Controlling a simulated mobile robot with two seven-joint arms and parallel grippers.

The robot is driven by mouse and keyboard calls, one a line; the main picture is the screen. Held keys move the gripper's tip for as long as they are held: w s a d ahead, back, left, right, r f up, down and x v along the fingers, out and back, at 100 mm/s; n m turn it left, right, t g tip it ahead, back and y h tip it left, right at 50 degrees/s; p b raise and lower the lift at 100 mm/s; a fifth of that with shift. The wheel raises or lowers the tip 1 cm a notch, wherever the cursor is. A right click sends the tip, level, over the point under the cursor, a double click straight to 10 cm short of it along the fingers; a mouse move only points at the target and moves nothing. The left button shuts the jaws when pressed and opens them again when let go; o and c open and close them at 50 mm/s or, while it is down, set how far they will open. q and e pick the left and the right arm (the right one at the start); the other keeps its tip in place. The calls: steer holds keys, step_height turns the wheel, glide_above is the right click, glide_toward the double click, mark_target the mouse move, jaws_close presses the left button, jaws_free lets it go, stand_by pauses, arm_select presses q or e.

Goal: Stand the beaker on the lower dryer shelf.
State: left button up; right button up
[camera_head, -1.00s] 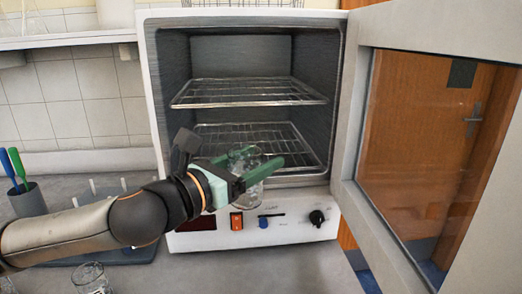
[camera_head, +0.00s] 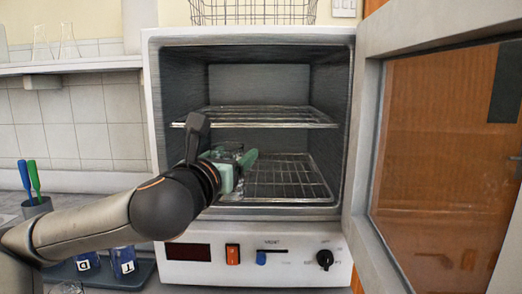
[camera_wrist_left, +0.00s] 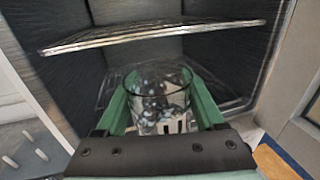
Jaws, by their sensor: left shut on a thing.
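The beaker is clear glass; in the left wrist view the beaker (camera_wrist_left: 158,90) is upright between the green fingers. My left gripper (camera_head: 241,163) is shut on it, at the left part of the dryer's open chamber. In the head view the gripper mostly hides the beaker. The lower dryer shelf (camera_head: 290,182) is a wire rack, bare on its right; its left part is hidden by my arm. The beaker is below the level of the upper shelf (camera_head: 275,117). I cannot tell whether it touches the lower shelf. My right gripper is not in view.
The dryer door (camera_head: 366,190) stands open on the right. The upper shelf's front edge also crosses above the beaker in the left wrist view (camera_wrist_left: 150,36). A pen cup (camera_head: 37,207), a blue rack with labelled glassware (camera_head: 122,262) and another glass stand on the bench at left.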

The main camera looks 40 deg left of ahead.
arm_select(q)
steer(key=f+p+x, duration=0.1)
steer(key=x, duration=0.4)
steer(key=f+p+x, duration=0.1)
steer(key=x, duration=0.5)
steer(key=f+p+x, duration=0.1)
steer(key=x, duration=0.4)
steer(key=shift+w+f, duration=0.2)
steer(key=shift+f, duration=0.45)
steer(key=o, duration=1.4)
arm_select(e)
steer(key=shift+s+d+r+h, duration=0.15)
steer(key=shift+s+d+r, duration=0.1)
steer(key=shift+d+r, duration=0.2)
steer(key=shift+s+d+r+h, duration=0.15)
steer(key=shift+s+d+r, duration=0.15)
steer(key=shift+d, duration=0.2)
